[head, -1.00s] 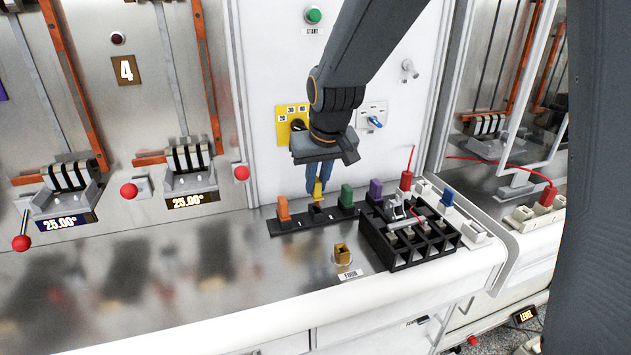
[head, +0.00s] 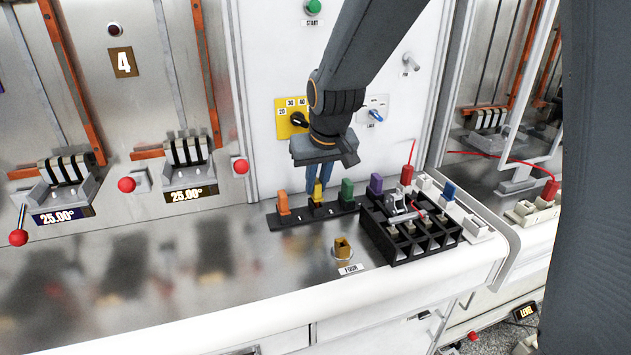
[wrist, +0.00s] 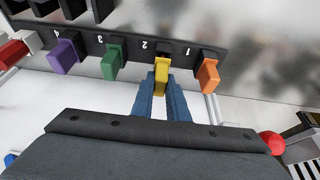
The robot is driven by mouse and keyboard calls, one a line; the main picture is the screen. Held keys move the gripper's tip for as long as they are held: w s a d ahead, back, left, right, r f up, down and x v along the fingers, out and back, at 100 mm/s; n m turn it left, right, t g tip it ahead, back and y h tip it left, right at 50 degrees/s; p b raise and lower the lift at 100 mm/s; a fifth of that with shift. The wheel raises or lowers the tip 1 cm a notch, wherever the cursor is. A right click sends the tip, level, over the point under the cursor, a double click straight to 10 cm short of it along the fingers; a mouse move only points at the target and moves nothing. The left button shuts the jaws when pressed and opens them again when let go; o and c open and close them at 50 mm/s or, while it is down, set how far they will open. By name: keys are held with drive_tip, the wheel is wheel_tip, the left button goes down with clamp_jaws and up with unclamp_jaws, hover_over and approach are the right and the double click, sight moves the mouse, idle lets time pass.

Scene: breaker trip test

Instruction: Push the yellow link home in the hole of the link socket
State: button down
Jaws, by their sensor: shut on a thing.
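The yellow link (head: 317,192) stands upright at position 2 of a black numbered strip (head: 290,222), between an orange link (head: 283,203) and a green link (head: 347,189). Its top looks about level with theirs. My gripper (head: 319,184) comes down from above and is shut on the yellow link. In the wrist view the blue fingertips (wrist: 161,92) flank the yellow link (wrist: 161,76), whose foot meets the black strip (wrist: 140,46). Its lower end and the hole are hidden, so I cannot tell how deep it sits.
A purple link (head: 375,184) stands further right. A black block with several terminals (head: 412,243) lies in front of it. A brass-coloured open piece (head: 343,247) stands on the bench by a label. A yellow dial plate (head: 286,118) is on the panel behind. The bench to the left is clear.

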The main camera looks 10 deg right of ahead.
sight(317, 183)
drive_tip(key=shift+f+b, duration=0.35)
drive_tip(key=shift+f, duration=0.55)
drive_tip(key=c, duration=1.6)
unclamp_jaws()
drive_tip(key=shift+c, duration=0.2)
drive_tip(key=shift+b+v, duration=0.6)
drive_tip(key=shift+v, duration=3.35)
